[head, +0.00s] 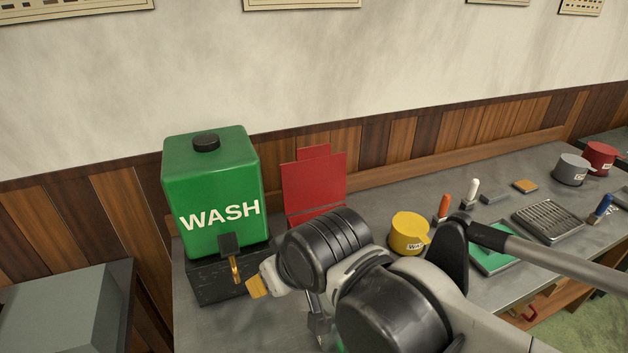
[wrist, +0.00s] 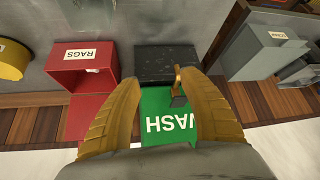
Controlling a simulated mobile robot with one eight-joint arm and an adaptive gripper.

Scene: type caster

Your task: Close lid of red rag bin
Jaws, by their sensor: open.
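The red rag bin (wrist: 108,61) shows in the wrist view with a RAGS label, left of my gripper. Its inside is visible, with a small pale thing in it. Its red lid (head: 315,183) stands raised at the back in the head view, and it also shows in the wrist view (wrist: 88,116). My arm hides most of the bin body in the head view. My gripper (wrist: 161,76) is open and empty, its yellow fingers apart beside the bin and over the wash can area. It touches neither bin nor lid that I can see.
The green WASH can (head: 212,185) stands on a black block (head: 215,284) left of the bin, its brass spout close to my gripper. A yellow pot (head: 408,232) is to the bin's right. A grey box (head: 65,310) stands at far left. A wood-panelled wall runs behind.

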